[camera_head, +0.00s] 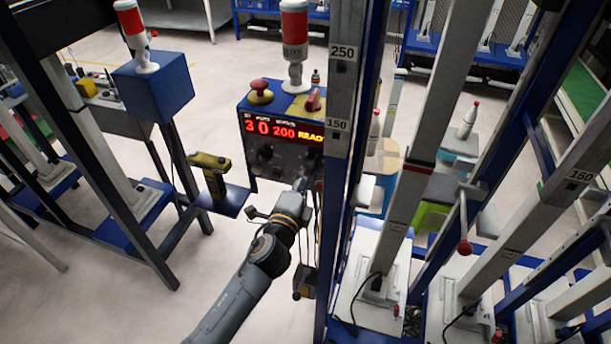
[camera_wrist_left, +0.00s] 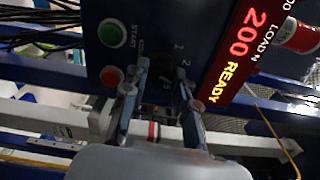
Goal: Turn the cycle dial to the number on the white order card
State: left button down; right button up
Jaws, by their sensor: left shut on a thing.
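The blue control box (camera_head: 244,148) stands in the middle of the head view, with a lit red display (camera_head: 280,129) and dark knobs below it. My left gripper (camera_head: 304,183) is at the lower right of its front face. In the left wrist view, the gripper's two fingers (camera_wrist_left: 162,80) are closed around the dark cycle dial (camera_wrist_left: 163,92), beside printed numbers; 1, 2 and 5 can be made out. The fingers partly hide the dial, and its pointer cannot be read. I cannot make out a white order card. My right gripper is out of view.
A green START button (camera_wrist_left: 111,33) and a red button (camera_wrist_left: 111,76) sit left of the fingers. A yellow handheld tool (camera_head: 211,173) rests on a small blue shelf at left.

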pick_arm(q)
jog(key=c, duration=1)
grip_release()
jog(key=shift+c, duration=0.2)
jog(key=v, duration=1.2)
jog(key=shift+f, duration=0.1)
